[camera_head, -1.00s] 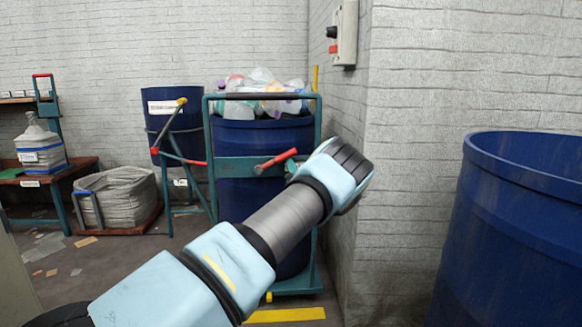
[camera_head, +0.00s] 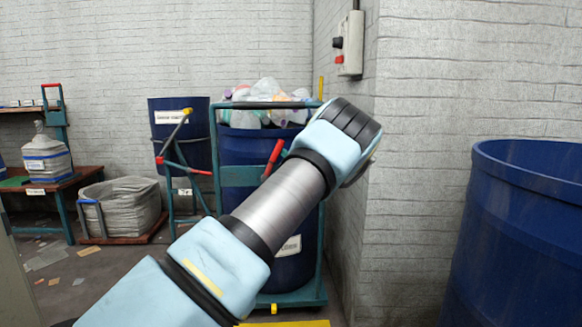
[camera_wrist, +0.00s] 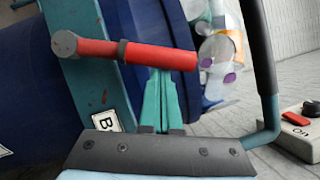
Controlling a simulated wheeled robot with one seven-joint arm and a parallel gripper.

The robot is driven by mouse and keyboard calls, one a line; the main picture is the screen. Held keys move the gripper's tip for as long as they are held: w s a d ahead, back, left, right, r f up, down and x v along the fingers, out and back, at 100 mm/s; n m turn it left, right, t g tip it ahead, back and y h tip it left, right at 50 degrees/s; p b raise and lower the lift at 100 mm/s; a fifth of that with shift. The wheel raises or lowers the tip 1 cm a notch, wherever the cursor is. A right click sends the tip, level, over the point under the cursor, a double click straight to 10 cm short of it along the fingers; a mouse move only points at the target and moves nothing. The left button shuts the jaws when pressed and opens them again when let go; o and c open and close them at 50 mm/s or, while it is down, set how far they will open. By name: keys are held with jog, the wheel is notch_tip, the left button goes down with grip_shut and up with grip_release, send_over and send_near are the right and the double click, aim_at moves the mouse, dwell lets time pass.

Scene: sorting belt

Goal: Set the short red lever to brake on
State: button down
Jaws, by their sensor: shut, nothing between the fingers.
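The short red lever (camera_head: 273,158) is on the teal crossbar (camera_head: 238,177) of a trolley frame that holds a blue bin. In the head view it slants steeply up to the right from its pivot. In the wrist view the lever (camera_wrist: 150,53) runs across the picture from a round pivot on the teal bar. My gripper (camera_wrist: 158,72) is shut and empty, its green fingertips at the lever's underside in the picture, seemingly touching it. In the head view my wrist hides the fingers. A white label starting with "B" (camera_wrist: 103,121) is partly hidden by my gripper's body.
The trolley's dark handle bar (camera_head: 262,105) crosses above the lever, with plastic waste (camera_head: 262,93) behind it. A wall box (camera_head: 350,45) with a red button is at upper right. A blue barrel (camera_head: 530,220) stands at right. A yellow-tipped bar (camera_head: 187,112) stands left.

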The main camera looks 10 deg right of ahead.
aim_at(280, 146)
jog(key=a+n+b, duration=0.1)
jog(key=a+r+n+g+b, duration=0.1)
jog(key=b, duration=0.1)
jog(key=a+n+b, duration=0.1)
jog(key=shift+w+a+r+n+g+b, duration=0.15)
jog(key=shift+w+a+n+g+b, duration=0.05)
jog(key=shift+w+n+g+b, duration=0.1)
jog(key=a+n+b, duration=0.1)
jog(key=a+r+n+b, duration=0.1)
jog(key=b, duration=0.1)
jog(key=a+n+g+b, duration=0.1)
jog(key=shift+w+a+r+b, duration=0.15)
jog(key=shift+w+b, duration=0.15)
jog(key=shift+b, duration=0.1)
jog(key=d, duration=0.3)
jog(key=s+d, duration=0.1)
jog(key=d, duration=0.1)
jog(key=shift+r, duration=0.35)
jog(key=v, duration=0.8)
jog(key=shift+s+a+r, duration=0.15)
jog(key=shift+s+a, duration=0.15)
jog(key=shift+s, duration=0.15)
